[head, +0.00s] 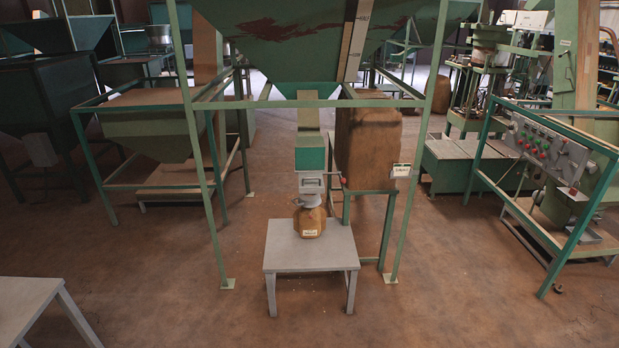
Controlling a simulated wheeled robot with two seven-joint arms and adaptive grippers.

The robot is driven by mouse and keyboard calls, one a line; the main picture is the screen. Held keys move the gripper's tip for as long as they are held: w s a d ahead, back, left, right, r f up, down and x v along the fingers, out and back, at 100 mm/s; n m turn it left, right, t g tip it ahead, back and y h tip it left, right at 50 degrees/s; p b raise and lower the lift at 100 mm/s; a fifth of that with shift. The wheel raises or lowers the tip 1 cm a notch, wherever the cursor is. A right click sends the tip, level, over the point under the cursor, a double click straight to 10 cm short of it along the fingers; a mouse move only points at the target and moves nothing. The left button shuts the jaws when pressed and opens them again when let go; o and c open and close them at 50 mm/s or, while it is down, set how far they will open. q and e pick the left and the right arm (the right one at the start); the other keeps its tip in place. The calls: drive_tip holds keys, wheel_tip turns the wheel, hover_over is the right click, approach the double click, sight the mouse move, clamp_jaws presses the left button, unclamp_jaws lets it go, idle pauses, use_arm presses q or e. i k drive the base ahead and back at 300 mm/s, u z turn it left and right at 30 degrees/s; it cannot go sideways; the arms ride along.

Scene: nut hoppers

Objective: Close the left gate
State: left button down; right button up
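A green hopper (285,40) stands in a green frame at the centre, its chute running down to a grey gate housing (311,183). A gate handle with a red knob (343,181) sticks out from the right side of the housing. A brown sack (309,222) with a white label sits upright under the spout on a small grey table (312,259). Whether the gate is open or shut cannot be told. Which gate is the left one is not clear. Neither of my grippers is in view.
Another grey table (22,308) is cut off at the bottom left. A control panel (548,150) on a green frame stands at the right. A large brown block-like sack (368,145) stands behind the central frame. The brown floor in front is clear.

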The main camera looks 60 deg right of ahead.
sight(310, 183)
drive_tip(key=z, duration=0.4)
drive_tip(key=i, duration=1.25)
drive_tip(key=z, duration=1.55)
drive_tip(key=i, duration=0.8)
drive_tip(key=z, duration=0.9)
